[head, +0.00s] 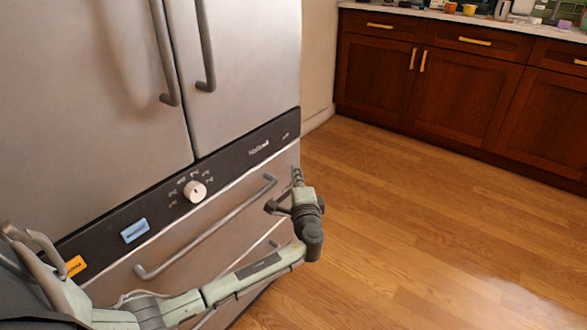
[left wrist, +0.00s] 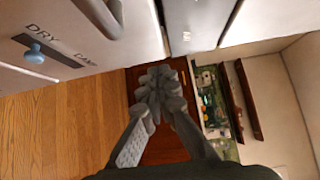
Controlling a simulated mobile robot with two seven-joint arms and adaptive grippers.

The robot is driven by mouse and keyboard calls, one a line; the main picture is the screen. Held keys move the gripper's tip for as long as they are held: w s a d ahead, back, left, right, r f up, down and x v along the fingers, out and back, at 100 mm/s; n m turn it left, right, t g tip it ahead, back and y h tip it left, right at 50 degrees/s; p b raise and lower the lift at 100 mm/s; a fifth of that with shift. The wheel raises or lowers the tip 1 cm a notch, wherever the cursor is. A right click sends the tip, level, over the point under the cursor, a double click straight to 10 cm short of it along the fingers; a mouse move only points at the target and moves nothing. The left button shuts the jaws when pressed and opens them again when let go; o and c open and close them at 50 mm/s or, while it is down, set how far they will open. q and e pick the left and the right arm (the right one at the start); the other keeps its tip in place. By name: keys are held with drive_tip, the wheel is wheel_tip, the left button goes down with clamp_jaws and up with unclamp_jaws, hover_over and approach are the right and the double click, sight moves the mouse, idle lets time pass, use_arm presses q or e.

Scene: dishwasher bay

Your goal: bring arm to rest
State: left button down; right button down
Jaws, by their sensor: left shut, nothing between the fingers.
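My left arm reaches in from the lower left of the head view and bends upward at the wrist. My left gripper (head: 296,180) is in front of the lower right part of the steel appliance, close to the right end of its drawer handle. In the left wrist view the fingers of my left gripper (left wrist: 160,82) are together with nothing between them. My right gripper is in neither view.
The steel appliance (head: 245,75) has door handles, a white dial (head: 195,191) and a projecting drawer handle (head: 205,235). Dark wooden cabinets (head: 465,90) stand at the back right, with small items on their counter. The wooden floor (head: 430,220) between is clear.

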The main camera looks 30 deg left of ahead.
use_arm(q)
drive_tip(key=v, duration=0.6)
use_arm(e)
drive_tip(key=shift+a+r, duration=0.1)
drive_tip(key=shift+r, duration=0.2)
use_arm(q)
drive_tip(key=s+f+n+g+h, duration=0.45)
drive_tip(key=s+f+g, duration=0.25)
drive_tip(key=s+f, duration=0.75)
drive_tip(key=s+d+f+n+g+h, duration=0.1)
drive_tip(key=s+d+f+n+h, duration=0.1)
drive_tip(key=s, duration=0.5)
drive_tip(key=s+d+f+n+g+h+p, duration=0.1)
drive_tip(key=s+d+f+n+g+h, duration=0.1)
drive_tip(key=s, duration=0.4)
wheel_tip(320, 180, down, 3)
drive_tip(key=d+h, duration=0.1)
drive_tip(key=d, duration=0.1)
drive_tip(key=shift+s+d+r+g, duration=0.15)
drive_tip(key=shift+s+d+g, duration=0.15)
drive_tip(key=shift+s, duration=0.1)
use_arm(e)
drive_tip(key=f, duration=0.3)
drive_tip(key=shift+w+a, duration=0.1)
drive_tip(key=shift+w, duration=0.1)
use_arm(q)
drive_tip(key=shift+h, duration=0.25)
